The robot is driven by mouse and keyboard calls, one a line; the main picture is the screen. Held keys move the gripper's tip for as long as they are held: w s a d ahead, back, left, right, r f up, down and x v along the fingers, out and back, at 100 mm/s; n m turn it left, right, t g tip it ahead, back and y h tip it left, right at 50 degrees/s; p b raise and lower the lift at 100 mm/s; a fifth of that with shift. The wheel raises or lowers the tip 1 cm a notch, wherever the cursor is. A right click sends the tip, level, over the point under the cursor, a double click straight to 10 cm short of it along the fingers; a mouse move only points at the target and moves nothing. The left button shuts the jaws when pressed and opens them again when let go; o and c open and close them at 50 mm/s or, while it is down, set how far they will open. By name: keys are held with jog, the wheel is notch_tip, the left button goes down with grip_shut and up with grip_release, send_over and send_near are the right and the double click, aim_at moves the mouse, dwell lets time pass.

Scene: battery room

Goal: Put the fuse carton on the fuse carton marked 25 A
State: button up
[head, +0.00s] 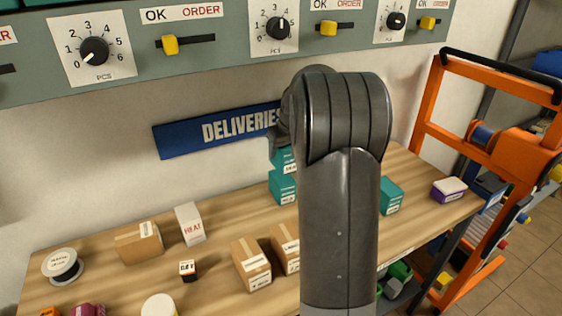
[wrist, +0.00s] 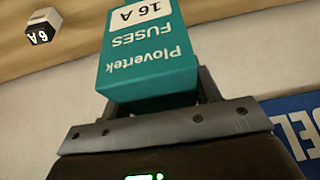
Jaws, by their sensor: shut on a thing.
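My gripper (wrist: 155,88) is shut on a teal fuse carton (wrist: 150,60) marked "Plovertek FUSES 16 A", whose print is upside down in the wrist view. In the head view my arm hides the gripper. There, a teal carton (head: 283,188) stands on the bench just left of my arm, with another teal carton (head: 284,160) showing above it, partly covered by the arm. I cannot tell whether these two touch. A third teal carton (head: 390,195) stands right of the arm. The ratings on the bench cartons are too small to read; none shows clearly as 25 A.
The wooden bench also holds brown cartons (head: 251,264), a white HEAT box (head: 190,224), a small black-and-white box (head: 187,270), a spool (head: 62,266) and a purple-and-white box (head: 449,189). A DELIVERIES sign (head: 215,130) hangs behind. An orange rack (head: 425,110) stands right.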

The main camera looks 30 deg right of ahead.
jog(key=shift+w+a+f, duration=0.2)
jog(key=shift+w+f, duration=0.1)
jog(key=shift+f, duration=1.85)
jog(key=o, duration=1.5)
jog(key=shift+f, duration=0.15)
jog(key=shift+c, duration=0.2)
